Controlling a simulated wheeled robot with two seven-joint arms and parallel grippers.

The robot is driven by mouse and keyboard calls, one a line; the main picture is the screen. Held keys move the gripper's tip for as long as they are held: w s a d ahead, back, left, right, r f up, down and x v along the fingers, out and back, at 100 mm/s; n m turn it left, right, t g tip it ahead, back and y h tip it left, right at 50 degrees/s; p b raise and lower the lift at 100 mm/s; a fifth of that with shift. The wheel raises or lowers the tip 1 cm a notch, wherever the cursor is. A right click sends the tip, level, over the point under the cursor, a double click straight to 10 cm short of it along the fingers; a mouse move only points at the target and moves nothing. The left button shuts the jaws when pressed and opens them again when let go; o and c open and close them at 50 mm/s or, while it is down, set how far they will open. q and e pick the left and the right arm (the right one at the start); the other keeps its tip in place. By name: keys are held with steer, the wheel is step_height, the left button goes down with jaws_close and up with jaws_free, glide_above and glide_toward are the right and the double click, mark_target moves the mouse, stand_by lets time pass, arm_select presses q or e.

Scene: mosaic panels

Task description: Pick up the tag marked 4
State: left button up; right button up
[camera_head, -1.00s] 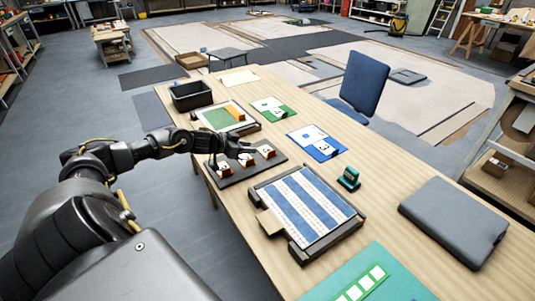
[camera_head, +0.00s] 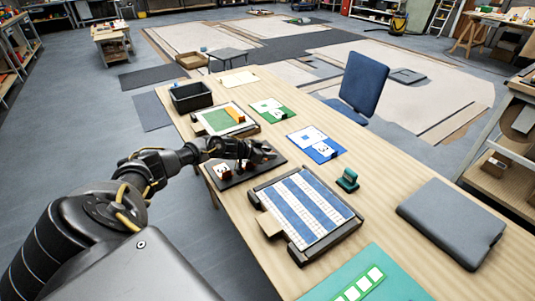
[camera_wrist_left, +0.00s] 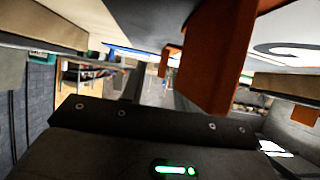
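My left gripper (camera_head: 262,152) is low over a dark tray (camera_head: 235,180) at the near left edge of the table. White-faced tags with orange-brown backs stand on this tray. One tag (camera_head: 222,170) shows left of the gripper; the others are partly covered by the gripper and wrist. In the left wrist view, an orange-brown slab (camera_wrist_left: 222,55) fills the upper middle, very close. I cannot read a 4 on any tag, or tell whether the fingers are open or shut. My right gripper is not in view.
A blue-and-white striped panel (camera_head: 304,208) in a dark frame lies nearer. A blue card (camera_head: 316,142), green card (camera_head: 270,109), teal stamp-like object (camera_head: 348,180), black bin (camera_head: 190,96) and grey case (camera_head: 452,222) are on the table. Bare wood shows right of the striped panel.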

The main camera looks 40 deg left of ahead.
arm_select(q)
jaws_close()
steer(key=shift+r, duration=0.1)
stand_by(0.4)
steer(key=shift+r+b, duration=0.35)
steer(key=shift+r, duration=0.25)
steer(key=r+b+v, duration=0.1)
steer(key=v, duration=0.8)
steer(key=w+r+b+v, duration=0.1)
steer(key=r+v, duration=0.1)
steer(key=v, duration=0.7)
steer(key=shift+w, duration=0.4)
steer(key=shift+f, duration=0.1)
